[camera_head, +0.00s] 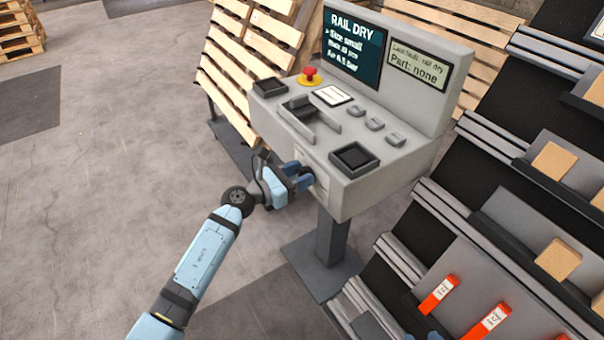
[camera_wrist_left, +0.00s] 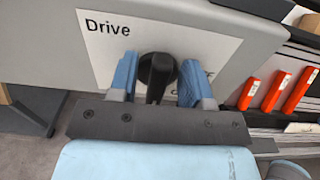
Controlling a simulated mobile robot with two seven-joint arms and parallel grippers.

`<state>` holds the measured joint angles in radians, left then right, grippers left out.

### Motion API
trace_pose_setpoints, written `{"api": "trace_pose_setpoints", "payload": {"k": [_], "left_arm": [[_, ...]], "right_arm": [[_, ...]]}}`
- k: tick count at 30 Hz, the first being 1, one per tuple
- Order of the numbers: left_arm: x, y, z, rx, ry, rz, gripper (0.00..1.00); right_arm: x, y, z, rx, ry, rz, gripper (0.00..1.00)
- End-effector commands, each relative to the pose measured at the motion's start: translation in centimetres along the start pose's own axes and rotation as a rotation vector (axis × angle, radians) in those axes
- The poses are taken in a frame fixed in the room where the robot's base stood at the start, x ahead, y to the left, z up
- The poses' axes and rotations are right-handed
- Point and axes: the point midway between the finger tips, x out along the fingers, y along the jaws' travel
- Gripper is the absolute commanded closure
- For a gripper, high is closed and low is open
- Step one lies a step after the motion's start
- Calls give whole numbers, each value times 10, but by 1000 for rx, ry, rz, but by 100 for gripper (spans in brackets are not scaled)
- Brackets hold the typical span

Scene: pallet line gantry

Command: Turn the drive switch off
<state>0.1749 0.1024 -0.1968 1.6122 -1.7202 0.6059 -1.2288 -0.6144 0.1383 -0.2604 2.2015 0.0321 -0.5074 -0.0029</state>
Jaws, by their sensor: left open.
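The drive switch (camera_wrist_left: 157,76) is a black rotary knob on a white plate marked "Drive" (camera_wrist_left: 108,30) in the left wrist view. The plate is on the front face of the grey console (camera_head: 345,205). My left gripper (camera_wrist_left: 157,85) is open, with one blue finger on each side of the knob. I cannot tell whether the fingers touch it. The lower lettering on the plate is mostly hidden by the right finger and the knob. In the head view my left gripper (camera_head: 303,178) is at the console's front face and hides the knob.
The console top carries a red emergency button (camera_head: 309,75), small switches (camera_head: 375,124) and black trays (camera_head: 354,158). A screen (camera_head: 354,46) reads "RAIL DRY". A rack with boxes and orange labelled pieces (camera_head: 437,294) stands close on the right.

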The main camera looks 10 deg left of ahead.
Motion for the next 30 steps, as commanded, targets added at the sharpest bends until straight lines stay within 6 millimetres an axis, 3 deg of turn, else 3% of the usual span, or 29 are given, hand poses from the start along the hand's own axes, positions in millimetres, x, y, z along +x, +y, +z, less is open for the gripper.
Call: {"api": "trace_pose_setpoints", "payload": {"k": [12, 18, 30], "left_arm": [[8, 0, 0, 0, 0, 0, 58], [8, 0, 0, 0, 0, 0, 100], [8, 1, 1, -59, 2, 0, 100]], "right_arm": [[0, 0, -1, 1, 2, -1, 57], [0, 0, -1, 1, 3, -1, 57], [-4, -1, -6, -2, 0, 1, 57]]}}
